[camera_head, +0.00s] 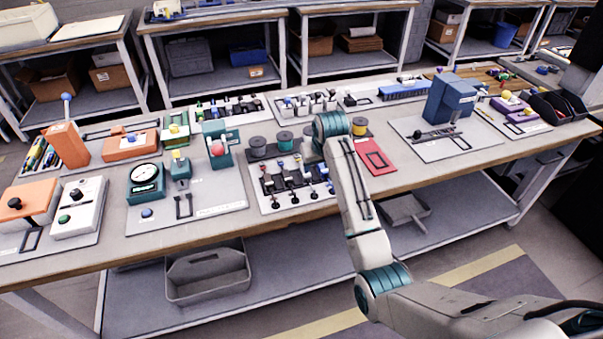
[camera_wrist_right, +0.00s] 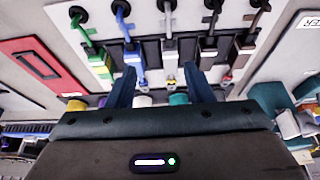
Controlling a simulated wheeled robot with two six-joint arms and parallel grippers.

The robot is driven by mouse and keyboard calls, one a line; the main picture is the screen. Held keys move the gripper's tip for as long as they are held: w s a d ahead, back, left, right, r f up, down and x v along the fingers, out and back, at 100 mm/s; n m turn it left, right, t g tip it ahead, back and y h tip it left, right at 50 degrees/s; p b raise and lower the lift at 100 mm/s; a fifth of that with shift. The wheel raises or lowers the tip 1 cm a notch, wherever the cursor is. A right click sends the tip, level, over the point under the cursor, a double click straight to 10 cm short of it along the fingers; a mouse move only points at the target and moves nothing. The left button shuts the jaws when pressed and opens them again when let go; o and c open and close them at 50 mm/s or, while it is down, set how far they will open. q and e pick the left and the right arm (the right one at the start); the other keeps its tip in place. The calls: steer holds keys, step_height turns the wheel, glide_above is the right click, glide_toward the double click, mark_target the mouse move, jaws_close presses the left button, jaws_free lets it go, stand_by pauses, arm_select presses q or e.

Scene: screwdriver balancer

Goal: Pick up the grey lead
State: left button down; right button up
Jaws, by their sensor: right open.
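A board with several coloured leads (camera_head: 268,202) lies near the front of the bench. In the right wrist view, the grey lead (camera_wrist_right: 169,38) runs down the middle of the board, from a black plug at the top to a pale clip near my fingers. The blue lead (camera_wrist_right: 123,22) and green lead (camera_wrist_right: 90,38) are left of it; a black lead (camera_wrist_right: 208,32) is to its right. My right gripper (camera_wrist_right: 160,88) is open. Its two blue fingers stand on either side of the grey lead's lower end; I cannot tell their height above it. My left gripper is not in view.
Spools (camera_head: 258,146) stand behind the leads. A red panel (camera_head: 376,157) lies right of them and shows in the wrist view (camera_wrist_right: 35,62). A teal tool station (camera_head: 217,147) is to the left, and a blue block (camera_head: 450,100) to the right.

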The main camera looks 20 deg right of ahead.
mark_target(301, 166)
steer(key=w, duration=0.1)
steer(key=w+f, duration=0.1)
steer(key=w, duration=0.1)
steer(key=w+f+p, duration=0.1)
steer(key=w, duration=0.1)
steer(key=shift+w+a, duration=0.1)
steer(key=shift+a, duration=0.3)
steer(key=x, duration=0.2)
steer(key=p+x, duration=0.1)
steer(key=shift+a+f, duration=0.4)
steer(key=shift+x, duration=0.8)
steer(key=shift+r, duration=0.1)
steer(key=c, duration=1)
